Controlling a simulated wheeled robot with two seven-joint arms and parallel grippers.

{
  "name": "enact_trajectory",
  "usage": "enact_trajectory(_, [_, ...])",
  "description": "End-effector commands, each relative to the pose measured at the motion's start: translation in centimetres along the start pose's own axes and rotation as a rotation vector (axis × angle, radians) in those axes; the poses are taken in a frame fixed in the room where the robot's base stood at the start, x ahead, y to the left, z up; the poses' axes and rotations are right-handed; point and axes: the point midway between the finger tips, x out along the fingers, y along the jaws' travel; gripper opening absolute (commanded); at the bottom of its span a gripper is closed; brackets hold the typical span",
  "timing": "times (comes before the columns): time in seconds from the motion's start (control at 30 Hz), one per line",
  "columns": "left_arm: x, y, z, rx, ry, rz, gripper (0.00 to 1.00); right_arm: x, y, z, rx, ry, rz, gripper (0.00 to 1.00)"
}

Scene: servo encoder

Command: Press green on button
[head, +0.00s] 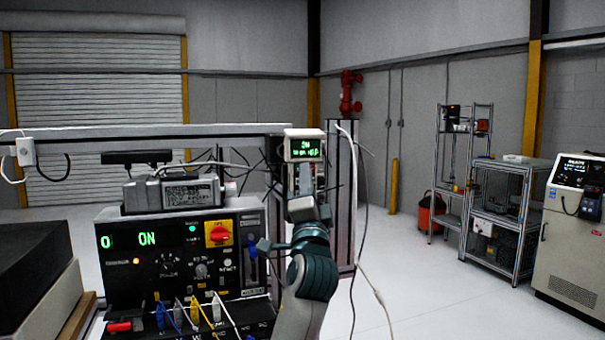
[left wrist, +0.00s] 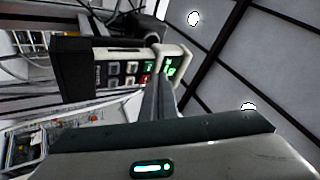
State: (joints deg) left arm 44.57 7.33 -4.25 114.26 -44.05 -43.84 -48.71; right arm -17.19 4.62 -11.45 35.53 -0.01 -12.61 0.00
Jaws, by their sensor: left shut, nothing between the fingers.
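A control pendant (head: 303,148) with a lit green display reading "ON" stands upright at the centre of the head view, right of the servo unit. In the left wrist view the pendant (left wrist: 110,70) lies sideways, with rows of pale buttons, a red button (left wrist: 147,66) and a small green patch beside it near the lit display (left wrist: 171,68). My left gripper (head: 305,182) is shut and empty, in front of the pendant's lower keypad. Its fingertips (left wrist: 158,80) overlap the button area near the red and green keys. Whether they touch a key cannot be told. My right gripper is out of view.
The black servo unit (head: 130,270) with an "ON" readout, knobs, a red switch and coloured cables stands left of my arm. Loose cables hang right of the pendant.

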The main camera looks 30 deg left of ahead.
Motion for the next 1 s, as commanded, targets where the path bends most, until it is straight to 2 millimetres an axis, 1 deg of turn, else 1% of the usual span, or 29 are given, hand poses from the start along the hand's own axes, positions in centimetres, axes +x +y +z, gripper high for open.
enact_trajectory(0.6, [-3.9, -2.2, -2.1, -0.002, -0.001, 0.0, 0.0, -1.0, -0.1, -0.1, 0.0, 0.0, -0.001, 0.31])
enact_trajectory(1.0, [-4.2, -2.3, -2.2, -0.001, -0.001, 0.0, 0.0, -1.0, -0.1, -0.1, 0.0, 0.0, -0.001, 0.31])
